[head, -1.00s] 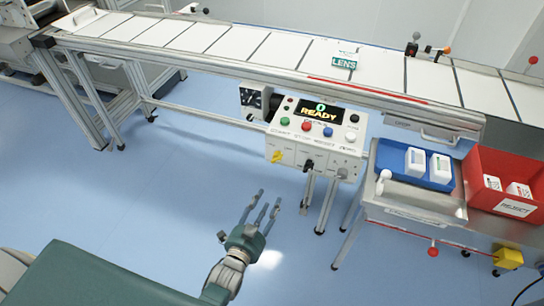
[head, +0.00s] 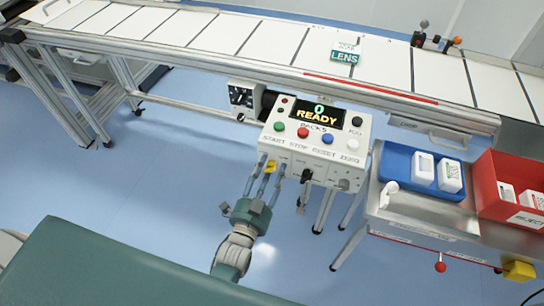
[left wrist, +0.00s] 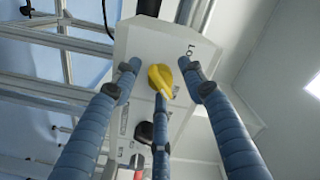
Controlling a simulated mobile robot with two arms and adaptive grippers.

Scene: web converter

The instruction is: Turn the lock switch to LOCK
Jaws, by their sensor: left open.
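A yellow knob (head: 270,167) sits on the lower front face of the white control box (head: 325,171). In the left wrist view the yellow knob (left wrist: 161,79) shows close up, pointing down and slightly right. Part of a label reading "Lo" is beside it; the rest is hidden by a finger. My left gripper (head: 267,174) is open, its three fingers spread around the knob. In the left wrist view one finger of the left gripper (left wrist: 163,80) is just below the knob; contact cannot be told. My right gripper is not in view.
A black switch (head: 306,175) with something hanging from it is right of the knob. Coloured buttons and a READY display (head: 317,113) are on the box top. A conveyor (head: 280,45) runs behind. A blue tray (head: 395,160) and red bin (head: 490,178) stand right.

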